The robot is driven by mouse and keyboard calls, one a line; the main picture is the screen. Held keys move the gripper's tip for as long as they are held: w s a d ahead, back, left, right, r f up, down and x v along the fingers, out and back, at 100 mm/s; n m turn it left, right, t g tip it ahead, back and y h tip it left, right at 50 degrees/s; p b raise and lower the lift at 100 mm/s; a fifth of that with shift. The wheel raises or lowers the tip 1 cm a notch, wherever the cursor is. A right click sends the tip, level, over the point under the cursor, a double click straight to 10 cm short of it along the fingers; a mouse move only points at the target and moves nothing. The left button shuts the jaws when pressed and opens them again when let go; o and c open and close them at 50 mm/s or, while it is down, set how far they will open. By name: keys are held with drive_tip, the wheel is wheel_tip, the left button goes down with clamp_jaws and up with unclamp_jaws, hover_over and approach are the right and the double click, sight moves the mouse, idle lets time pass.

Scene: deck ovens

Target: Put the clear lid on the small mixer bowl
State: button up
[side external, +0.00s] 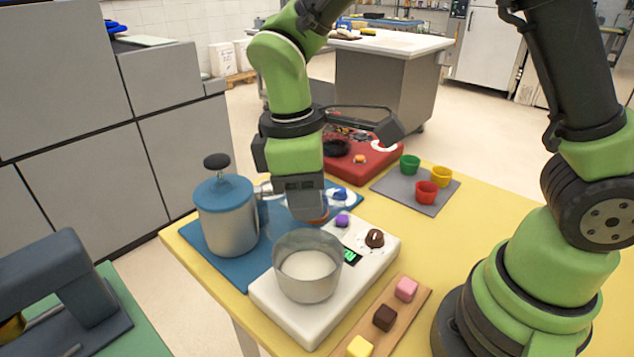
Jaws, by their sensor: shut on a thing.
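The small mixer bowl (294,292) is a grey metal bowl with white contents. It stands upright and uncovered on a white base unit (270,297) with a green display and a brown knob. My gripper (310,212) points down just behind and above the bowl's far rim, apart from it. It is shut on what seems to be the clear lid. The lid is see-through and hard to make out; only an orange-brown bit (320,217) shows clearly at the fingertips. The rest is hidden by the gripper or lost against the mat.
A metal canister (229,228) with a blue top and black knob stands on a blue mat (222,268), left of my gripper. A red unit (374,171) and several coloured cups (427,191) stand behind. A wooden board (408,313) with coloured cubes lies at the front right.

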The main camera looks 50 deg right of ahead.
drive_tip(key=shift+f, duration=2.8)
drive_tip(key=shift+f, duration=0.15)
drive_tip(key=o, duration=1.4)
drive_tip(key=shift+r, duration=3.5)
